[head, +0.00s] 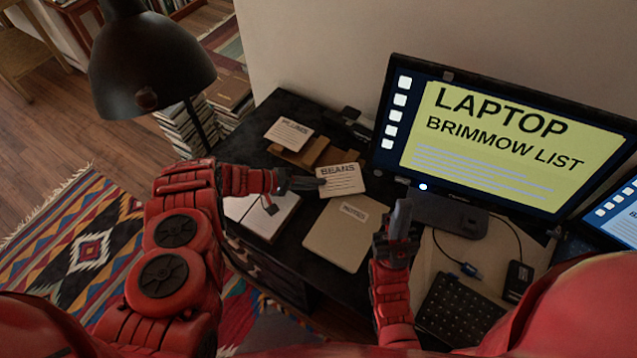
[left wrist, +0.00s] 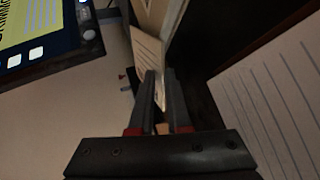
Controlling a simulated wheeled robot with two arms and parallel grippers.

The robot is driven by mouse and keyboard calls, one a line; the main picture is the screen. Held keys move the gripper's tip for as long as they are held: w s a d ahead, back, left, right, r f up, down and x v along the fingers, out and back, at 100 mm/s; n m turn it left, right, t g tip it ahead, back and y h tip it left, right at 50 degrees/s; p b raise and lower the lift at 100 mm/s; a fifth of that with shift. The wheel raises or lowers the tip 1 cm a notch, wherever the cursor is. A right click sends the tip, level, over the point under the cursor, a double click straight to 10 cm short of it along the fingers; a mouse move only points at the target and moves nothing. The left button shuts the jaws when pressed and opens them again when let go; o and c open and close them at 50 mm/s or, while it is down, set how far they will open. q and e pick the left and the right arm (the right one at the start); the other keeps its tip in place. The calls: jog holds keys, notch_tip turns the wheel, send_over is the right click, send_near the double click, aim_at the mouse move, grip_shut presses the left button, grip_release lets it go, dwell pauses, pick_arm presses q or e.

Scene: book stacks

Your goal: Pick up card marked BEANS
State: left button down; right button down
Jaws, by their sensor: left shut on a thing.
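The white card marked BEANS (head: 341,183) is over the dark desk, left of the monitor, with its lettering facing up toward the head camera. My left gripper (head: 316,184) is shut on the card's left edge. In the left wrist view my left gripper's fingers (left wrist: 161,92) are close together, with a thin pale strip between them. The strip's lettering cannot be read there. My right gripper (head: 398,222) is right of the card, in front of the monitor base, and holds nothing that I can see. Its finger gap is unclear.
Another lettered card (head: 289,133) rests by a brown holder (head: 305,152) behind. A tan folder (head: 336,236) and an open notebook (head: 275,216) lie in front. The monitor (head: 505,150), keyboard (head: 459,313) and cable are right; a black lamp (head: 148,70) stands left.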

dwell(0.4)
pick_arm(q)
notch_tip(320, 180, up, 3)
jog(key=shift+f+p, duration=0.2)
jog(key=shift+p, duration=1.05)
jog(key=shift+s+f, duration=0.1)
jog(key=shift+a, duration=0.35)
jog(key=p+v, duration=0.1)
jog(key=v, duration=0.3)
jog(key=p+v, duration=0.1)
jog(key=v, duration=0.4)
jog(key=p+v, duration=0.1)
jog(key=v, duration=0.3)
jog(key=shift+a+f+p, duration=0.2)
jog(key=shift+a+p, duration=0.05)
jog(key=shift+p, duration=0.15)
jog(key=shift+s+a+r, duration=0.1)
jog(key=shift+a+r, duration=0.05)
jog(key=shift+a, duration=0.35)
